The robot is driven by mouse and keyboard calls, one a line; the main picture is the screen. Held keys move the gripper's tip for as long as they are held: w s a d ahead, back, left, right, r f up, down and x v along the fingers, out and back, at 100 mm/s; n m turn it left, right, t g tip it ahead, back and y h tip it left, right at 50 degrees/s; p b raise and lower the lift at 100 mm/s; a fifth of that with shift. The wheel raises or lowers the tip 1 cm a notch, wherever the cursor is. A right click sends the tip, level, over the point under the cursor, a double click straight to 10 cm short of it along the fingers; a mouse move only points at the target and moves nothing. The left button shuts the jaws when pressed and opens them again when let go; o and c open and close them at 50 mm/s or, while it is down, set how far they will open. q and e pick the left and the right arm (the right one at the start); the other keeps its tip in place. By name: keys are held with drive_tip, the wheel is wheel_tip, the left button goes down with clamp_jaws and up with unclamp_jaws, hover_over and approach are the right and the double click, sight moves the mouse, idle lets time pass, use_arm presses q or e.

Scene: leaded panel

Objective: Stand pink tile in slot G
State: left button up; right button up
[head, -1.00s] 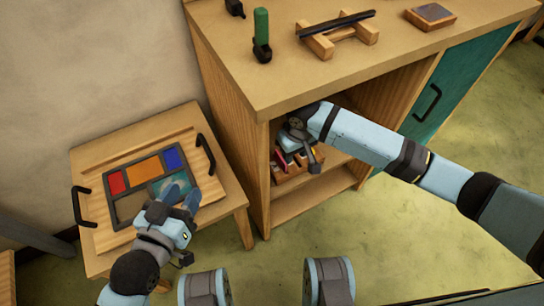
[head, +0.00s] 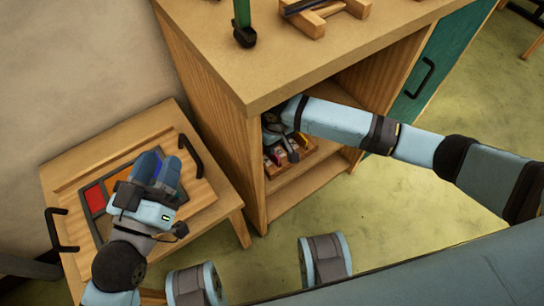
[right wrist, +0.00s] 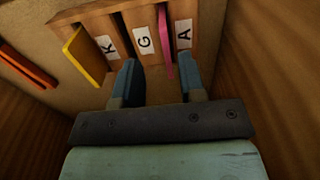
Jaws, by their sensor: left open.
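The pink tile (right wrist: 165,42) stands on edge in a wooden rack (right wrist: 205,18), between the labels G (right wrist: 144,39) and A (right wrist: 183,34). I cannot tell which label its slot belongs to. My right gripper (right wrist: 161,82) is open, its fingers apart on either side of the pink tile's near end, the right one closer. In the head view the right arm reaches into the cabinet's open bay above the rack (head: 313,160); its fingertips are hard to make out. My left gripper (head: 158,170) is open above the leaded panel (head: 101,228), partly hiding it.
A yellow tile (right wrist: 85,55) stands left of label K, and an orange tile (right wrist: 28,67) lies further left. Cabinet walls are close on both sides of my right gripper. The panel's board has black handles (head: 190,156). A green-handled tool (head: 243,25) stands on the cabinet top.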

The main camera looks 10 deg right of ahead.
drive_tip(key=shift+f, duration=0.3)
drive_tip(key=shift+w+a+f+b, duration=0.1)
drive_tip(key=shift+a+f+b, duration=0.1)
drive_tip(key=shift+f+b, duration=0.35)
drive_tip(key=shift+a+f+b, duration=0.15)
drive_tip(key=shift+f+b, duration=0.3)
drive_tip(key=shift+f, duration=0.15)
wheel_tip(320, 180, down, 2)
drive_tip(key=shift+a+f+b, duration=0.1)
drive_tip(key=shift+f+b, duration=0.15)
drive_tip(key=shift+b, duration=0.3)
use_arm(q)
drive_tip(key=shift+d+f+g+h, duration=0.3)
drive_tip(key=shift+d+f+h, duration=0.1)
drive_tip(key=shift+f, duration=0.3)
use_arm(e)
drive_tip(key=shift+r, duration=0.1)
clamp_jaws()
